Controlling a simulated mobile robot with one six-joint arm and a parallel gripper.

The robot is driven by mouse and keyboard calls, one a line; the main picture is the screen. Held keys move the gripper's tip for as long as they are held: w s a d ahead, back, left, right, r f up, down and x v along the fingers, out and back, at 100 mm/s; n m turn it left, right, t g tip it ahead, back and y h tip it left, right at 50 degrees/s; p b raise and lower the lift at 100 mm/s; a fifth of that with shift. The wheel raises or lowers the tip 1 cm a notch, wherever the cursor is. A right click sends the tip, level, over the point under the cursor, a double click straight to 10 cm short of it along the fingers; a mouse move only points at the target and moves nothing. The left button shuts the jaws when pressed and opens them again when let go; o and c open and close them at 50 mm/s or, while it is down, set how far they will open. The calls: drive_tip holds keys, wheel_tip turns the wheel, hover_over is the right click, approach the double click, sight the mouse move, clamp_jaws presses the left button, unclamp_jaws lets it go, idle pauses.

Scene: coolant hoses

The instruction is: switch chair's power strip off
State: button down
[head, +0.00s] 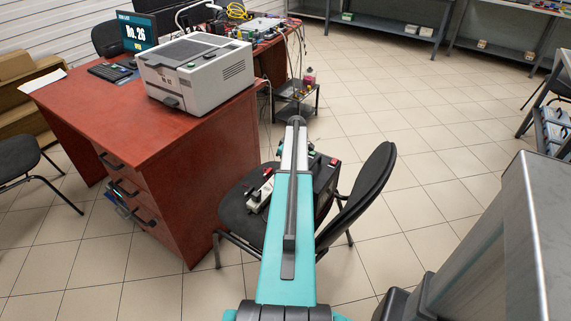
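A black chair (372,186) stands right of the red desk. On its seat lies a cream power strip (260,196) with a red part near its far end. I cannot tell the position of its switch. My teal arm reaches over the seat just right of the strip and hides part of the seat. The end of my arm is mostly hidden behind its own link, with only small teal and dark parts showing beside it. Whether my gripper is open or shut does not show.
A dark box (325,184) with a red part sits on the right of the seat. A white printer (194,72) and a monitor (138,31) stand on the red desk (110,125). A small low shelf (297,103) stands behind the chair.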

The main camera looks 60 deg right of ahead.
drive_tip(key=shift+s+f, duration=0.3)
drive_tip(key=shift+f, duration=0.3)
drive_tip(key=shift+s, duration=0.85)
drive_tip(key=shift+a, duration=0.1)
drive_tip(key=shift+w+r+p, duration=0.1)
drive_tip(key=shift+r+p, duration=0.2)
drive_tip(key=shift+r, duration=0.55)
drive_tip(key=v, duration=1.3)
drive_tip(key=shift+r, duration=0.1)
